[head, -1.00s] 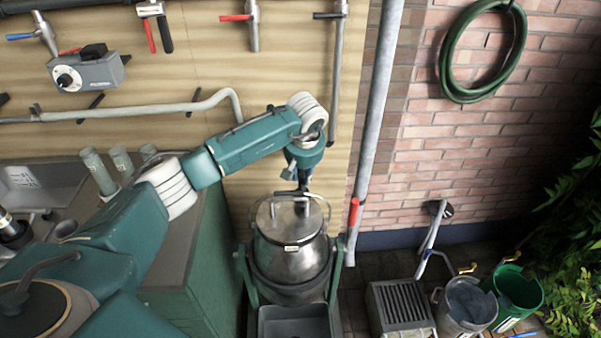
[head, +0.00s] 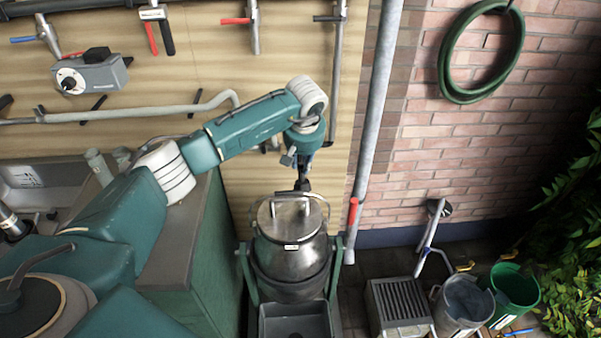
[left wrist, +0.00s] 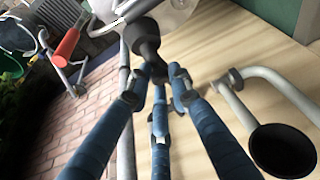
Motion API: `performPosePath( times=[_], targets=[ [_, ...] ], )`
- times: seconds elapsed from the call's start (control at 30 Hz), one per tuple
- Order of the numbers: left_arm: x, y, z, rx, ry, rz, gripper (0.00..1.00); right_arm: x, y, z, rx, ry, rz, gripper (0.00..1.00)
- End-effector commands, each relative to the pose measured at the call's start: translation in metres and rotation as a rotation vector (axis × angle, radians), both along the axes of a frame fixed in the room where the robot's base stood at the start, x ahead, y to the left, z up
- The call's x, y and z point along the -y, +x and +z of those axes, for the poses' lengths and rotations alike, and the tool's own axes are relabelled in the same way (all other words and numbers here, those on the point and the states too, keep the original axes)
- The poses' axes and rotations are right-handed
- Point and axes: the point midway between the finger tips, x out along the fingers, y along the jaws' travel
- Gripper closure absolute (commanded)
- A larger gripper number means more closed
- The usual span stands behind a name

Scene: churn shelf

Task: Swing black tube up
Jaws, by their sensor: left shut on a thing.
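The black tube (left wrist: 147,45) shows in the left wrist view as a dark piece with a thick rounded end, between the tips of my left gripper (left wrist: 156,80). The blue fingers are shut on it. In the head view my left gripper (head: 299,168) hangs in front of the wooden wall, and the dark tube (head: 302,186) shows small just below it, above the lid of the metal churn (head: 292,255). From the head it is unclear whether tube and lid touch. The tube's far connection is hidden. My right gripper is not in view.
A grey wall pipe (head: 150,114) runs behind my arm. A black cup (left wrist: 283,150) ends a bent pipe close beside the fingers. A tall grey pipe (head: 378,100) with a red handle (head: 353,211) stands right of the churn. Buckets (head: 463,305) stand at lower right.

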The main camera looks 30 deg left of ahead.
Motion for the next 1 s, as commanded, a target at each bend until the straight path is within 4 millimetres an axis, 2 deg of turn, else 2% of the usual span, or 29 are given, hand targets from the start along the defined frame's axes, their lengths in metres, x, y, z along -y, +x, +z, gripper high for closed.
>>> performPosePath(
  times=[0.03,0.1,0.57,1.0],
  targets=[
    [-0.006,0.004,0.008,0.014,0.008,0.007,0.95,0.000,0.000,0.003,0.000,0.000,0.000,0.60],
    [-0.006,0.005,0.011,0.014,0.008,0.007,0.95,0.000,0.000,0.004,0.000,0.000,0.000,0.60],
    [-0.007,0.006,0.014,0.012,0.008,0.007,0.95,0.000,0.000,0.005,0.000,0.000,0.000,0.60],
    [-0.014,0.017,0.040,0.012,0.008,0.008,0.94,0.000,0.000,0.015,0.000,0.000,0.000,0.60]
  ],
)
